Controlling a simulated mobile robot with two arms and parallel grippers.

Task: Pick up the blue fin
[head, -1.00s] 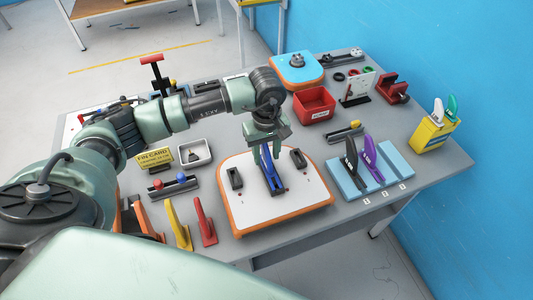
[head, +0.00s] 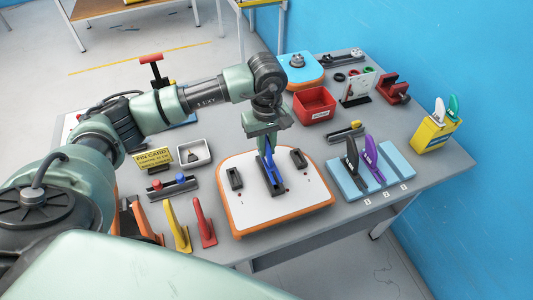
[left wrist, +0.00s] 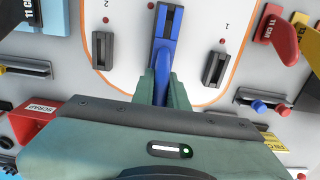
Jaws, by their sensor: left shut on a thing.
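The blue fin (head: 269,166) is upright over the dark middle fin box of the white board with an orange edge (head: 250,213). My left gripper (head: 266,146) is shut on its upper part from above. In the left wrist view the blue fin (left wrist: 162,62) runs up from between the closed fingers (left wrist: 163,84) toward the dark box (left wrist: 169,20). I cannot tell whether its foot is fully clear of the box. My right gripper is not in view.
Two small side boxes (head: 235,178) (head: 298,158) flank the middle one. Black and purple fins (head: 373,162) stand in a light blue rack at right. Yellow and red fins (head: 204,224) stand at front left. A red bin (head: 314,104) is behind.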

